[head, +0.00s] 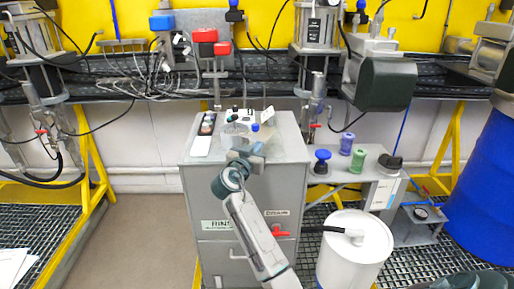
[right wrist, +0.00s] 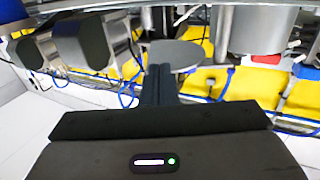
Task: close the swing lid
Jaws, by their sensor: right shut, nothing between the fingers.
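A flat grey rounded plate, which looks like the swing lid (right wrist: 180,54), lies just past my fingertips in the right wrist view. I cannot tell whether it touches them. In the head view a grey rounded piece (head: 235,129) shows on top of the grey cabinet (head: 245,205), just beyond my right wrist; it may be the same lid. My right gripper (right wrist: 160,72) is shut and empty, with its fingers together. In the head view my right gripper (head: 252,149) is over the cabinet top, partly hidden by its own wrist. My left gripper is not in view.
Bottles and small items stand on the cabinet top. A side shelf (head: 340,177) at the right holds blue, purple and green containers. A white drum (head: 353,250) stands below it. Machines and cables line the back rail.

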